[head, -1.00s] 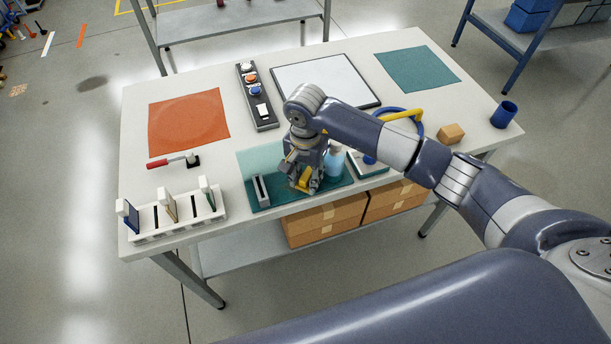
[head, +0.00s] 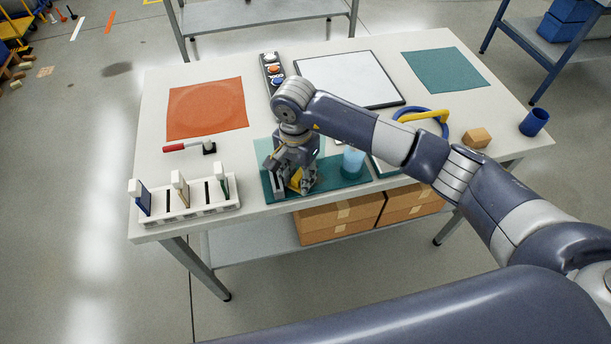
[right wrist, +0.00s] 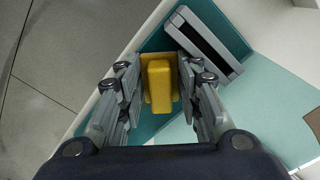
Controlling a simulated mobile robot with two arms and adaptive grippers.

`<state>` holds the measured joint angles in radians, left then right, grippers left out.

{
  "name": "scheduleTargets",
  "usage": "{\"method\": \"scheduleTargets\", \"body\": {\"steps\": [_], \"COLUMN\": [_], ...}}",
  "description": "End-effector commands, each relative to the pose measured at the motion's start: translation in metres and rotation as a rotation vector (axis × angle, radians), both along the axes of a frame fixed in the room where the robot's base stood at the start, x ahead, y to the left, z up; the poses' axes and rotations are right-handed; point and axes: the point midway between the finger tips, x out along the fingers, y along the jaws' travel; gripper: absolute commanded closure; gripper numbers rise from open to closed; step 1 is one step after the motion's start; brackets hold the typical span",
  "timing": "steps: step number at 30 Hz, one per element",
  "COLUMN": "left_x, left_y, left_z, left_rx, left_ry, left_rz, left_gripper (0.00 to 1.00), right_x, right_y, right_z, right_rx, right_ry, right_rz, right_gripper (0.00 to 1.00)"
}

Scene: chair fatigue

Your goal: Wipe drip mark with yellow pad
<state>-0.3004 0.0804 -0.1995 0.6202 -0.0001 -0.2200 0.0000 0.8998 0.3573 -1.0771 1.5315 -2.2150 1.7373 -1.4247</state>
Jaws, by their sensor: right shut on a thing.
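My right gripper (head: 298,188) is shut on the yellow pad (head: 296,179), low over the dark teal tray (head: 330,180) at the table's front edge. In the right wrist view the yellow pad (right wrist: 160,88) sits between the fingers of the gripper (right wrist: 160,82). Whether the pad touches the tray is unclear. A grey slotted holder (right wrist: 204,42) stands close beside the pad; it is partly hidden in the head view (head: 278,182). A pale teal surface (right wrist: 265,112) adjoins the dark tray. I cannot make out a drip mark. My left gripper is out of view.
A light blue container (head: 352,163) stands right of the gripper. A white rack (head: 190,208) with several upright pieces is at the front left, with a red-handled tool (head: 185,147) behind it. An orange mat (head: 206,108) and a white board (head: 350,80) lie farther back.

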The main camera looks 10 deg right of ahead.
Motion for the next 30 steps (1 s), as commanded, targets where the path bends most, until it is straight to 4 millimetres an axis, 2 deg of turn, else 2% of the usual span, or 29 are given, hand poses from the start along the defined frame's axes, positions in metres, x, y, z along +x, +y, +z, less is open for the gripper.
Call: {"method": "scheduleTargets", "body": {"steps": [1, 3, 10, 22, 30], "left_x": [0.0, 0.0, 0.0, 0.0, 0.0], "left_y": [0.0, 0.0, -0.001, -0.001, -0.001], "left_z": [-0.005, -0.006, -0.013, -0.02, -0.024], "left_rx": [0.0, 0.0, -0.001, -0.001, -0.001], "left_ry": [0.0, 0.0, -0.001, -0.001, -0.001], "left_rz": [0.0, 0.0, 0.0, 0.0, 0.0], "left_gripper": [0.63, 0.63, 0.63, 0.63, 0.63], "right_x": [-0.001, -0.001, -0.002, -0.001, 0.0], "right_y": [0.01, 0.014, 0.018, -0.016, -0.028], "right_z": [-0.003, -0.002, 0.0, 0.002, 0.002], "right_rx": [0.012, 0.015, 0.021, 0.016, 0.012], "right_ry": [-0.003, -0.003, -0.001, -0.003, -0.002], "right_rz": [0.007, 0.007, 0.013, 0.009, 0.005], "right_gripper": [0.86, 0.87, 0.87, 0.86, 0.86]}}
